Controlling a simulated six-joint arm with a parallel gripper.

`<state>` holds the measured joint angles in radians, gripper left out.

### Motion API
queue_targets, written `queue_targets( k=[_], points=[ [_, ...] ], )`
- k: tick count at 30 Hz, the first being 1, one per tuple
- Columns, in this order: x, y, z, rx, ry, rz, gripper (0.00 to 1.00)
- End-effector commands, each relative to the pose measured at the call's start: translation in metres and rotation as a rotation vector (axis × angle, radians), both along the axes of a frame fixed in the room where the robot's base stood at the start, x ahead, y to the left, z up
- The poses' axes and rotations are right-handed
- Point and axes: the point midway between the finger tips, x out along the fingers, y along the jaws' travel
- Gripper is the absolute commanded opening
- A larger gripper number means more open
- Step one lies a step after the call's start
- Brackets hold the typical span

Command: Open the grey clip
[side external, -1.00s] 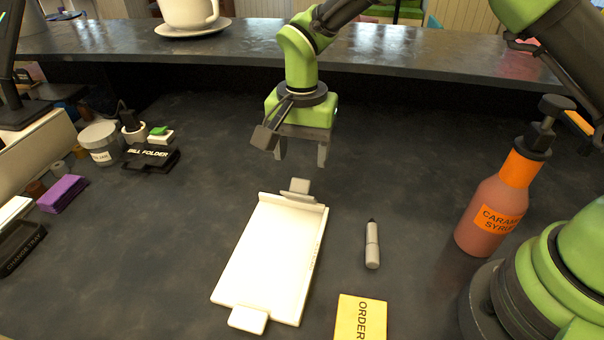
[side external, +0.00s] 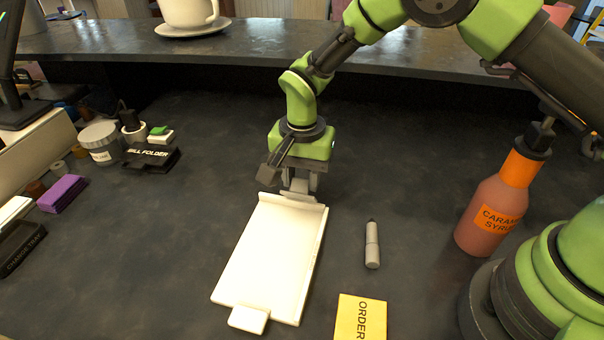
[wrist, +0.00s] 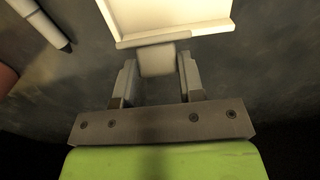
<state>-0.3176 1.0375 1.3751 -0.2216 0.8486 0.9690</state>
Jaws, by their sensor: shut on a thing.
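The grey clip (side external: 297,197) is at the far end of a pale clipboard-like board (side external: 265,265) lying flat on the dark counter. My gripper (side external: 300,186) is low over that end, pointing down, and is shut on the clip. In the wrist view the clip's pale grey tab (wrist: 157,61) sits between the two fingers of my gripper (wrist: 158,78), beside the board's raised end edge (wrist: 153,39). My gripper hides part of the clip in the side view. I cannot tell how far the clip is tilted.
A grey marker (side external: 372,246) and a yellow order pad (side external: 360,318) lie right of the board. A caramel syrup bottle (side external: 487,217) stands farther right. A bill folder (side external: 151,158), a jar (side external: 101,142) and a purple block (side external: 62,194) are at left.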

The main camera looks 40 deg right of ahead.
Motion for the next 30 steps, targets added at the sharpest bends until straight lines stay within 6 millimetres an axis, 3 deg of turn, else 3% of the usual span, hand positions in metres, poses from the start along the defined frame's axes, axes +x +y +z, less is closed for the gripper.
queue_targets(
  k=[15,28,29,30],
  points=[
    [0.012,-0.014,-0.006,0.251,0.211,-0.004,0.12],
    [0.012,-0.015,-0.006,0.284,0.237,0.001,0.12],
    [0.012,-0.015,-0.006,0.284,0.237,0.001,0.43],
    [0.012,-0.015,-0.006,0.284,0.237,0.001,0.52]
  ],
)
